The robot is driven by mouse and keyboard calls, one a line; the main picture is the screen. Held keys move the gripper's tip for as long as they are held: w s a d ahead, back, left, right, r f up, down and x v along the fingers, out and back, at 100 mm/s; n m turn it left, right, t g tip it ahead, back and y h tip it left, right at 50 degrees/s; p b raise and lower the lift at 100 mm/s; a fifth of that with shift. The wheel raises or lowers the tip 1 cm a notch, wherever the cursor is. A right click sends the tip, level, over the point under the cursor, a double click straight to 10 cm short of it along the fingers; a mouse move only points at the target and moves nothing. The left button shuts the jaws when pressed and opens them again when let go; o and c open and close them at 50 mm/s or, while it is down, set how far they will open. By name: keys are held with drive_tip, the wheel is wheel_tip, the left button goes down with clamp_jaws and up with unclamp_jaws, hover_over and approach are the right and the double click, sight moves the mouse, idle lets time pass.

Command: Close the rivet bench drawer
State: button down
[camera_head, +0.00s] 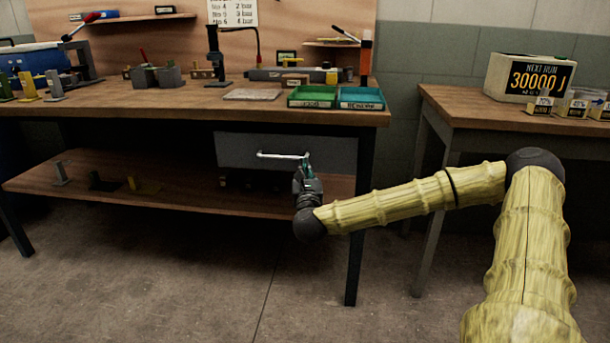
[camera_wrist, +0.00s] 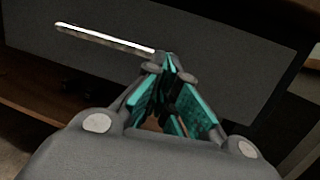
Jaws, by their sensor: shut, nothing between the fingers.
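The rivet bench drawer (camera_head: 330,150) is a grey box front under the wooden benchtop, at the right end of the bench. Its pale bar handle (camera_head: 280,155) runs across the front. My gripper (camera_head: 304,165) is at the right end of the handle, with its fingers shut and nothing between them. In the wrist view the drawer front (camera_wrist: 225,75) fills the upper part, and the handle (camera_wrist: 105,38) leads to my fingertips (camera_wrist: 170,62). I cannot tell whether the fingertips touch the handle or the drawer front. How far the drawer stands out is hard to judge.
The benchtop (camera_head: 200,98) carries a green tray (camera_head: 312,97), a teal tray (camera_head: 361,98) and several tools. A lower shelf (camera_head: 220,192) lies below the drawer. A bench leg (camera_head: 357,240) stands right of it. A second table (camera_head: 480,112) is at right. The floor in front is clear.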

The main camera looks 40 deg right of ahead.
drive_tip(key=shift+w+d+r+b, duration=0.15)
drive_tip(key=shift+w+d+b, duration=0.5)
drive_tip(key=shift+w+d, duration=0.3)
drive_tip(key=shift+w+d+r+b, duration=0.1)
drive_tip(key=shift+w+d+b, duration=0.55)
drive_tip(key=shift+d, duration=0.45)
drive_tip(key=v, duration=1.4)
drive_tip(key=shift+f+p, duration=0.25)
drive_tip(key=shift+p, duration=0.15)
